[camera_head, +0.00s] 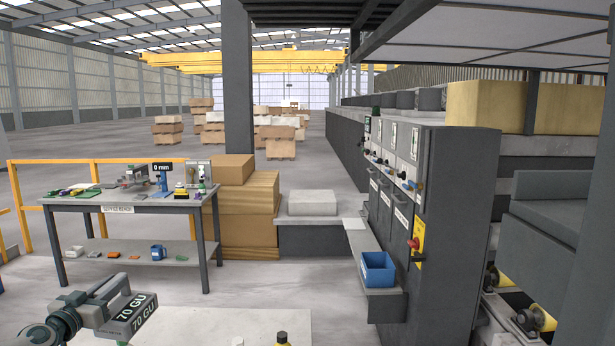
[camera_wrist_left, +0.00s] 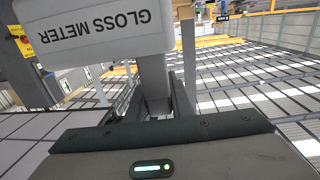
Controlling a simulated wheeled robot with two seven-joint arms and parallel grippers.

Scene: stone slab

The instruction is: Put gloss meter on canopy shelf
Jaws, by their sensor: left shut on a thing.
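The gloss meter (camera_head: 132,318), a grey box with a dark "70 GU" display, is at the lower left of the head view. My left gripper (camera_head: 113,298) is shut on it and holds it raised in front of me. In the left wrist view, the white side of the gloss meter (camera_wrist_left: 95,32), lettered "GLOSS METER", fills the upper left, with my left gripper's fingers (camera_wrist_left: 165,90) beside it. A canopy (camera_head: 490,45) hangs overhead at the right. No shelf in view is labelled as the canopy shelf, so I cannot tell which one it is.
The service bench (camera_head: 125,205) with tools stands at the left. A blue bin (camera_head: 378,270) sits on a ledge of the grey control cabinet (camera_head: 440,190). Bottles (camera_head: 281,339) stand on a pale surface (camera_head: 200,328) at the bottom.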

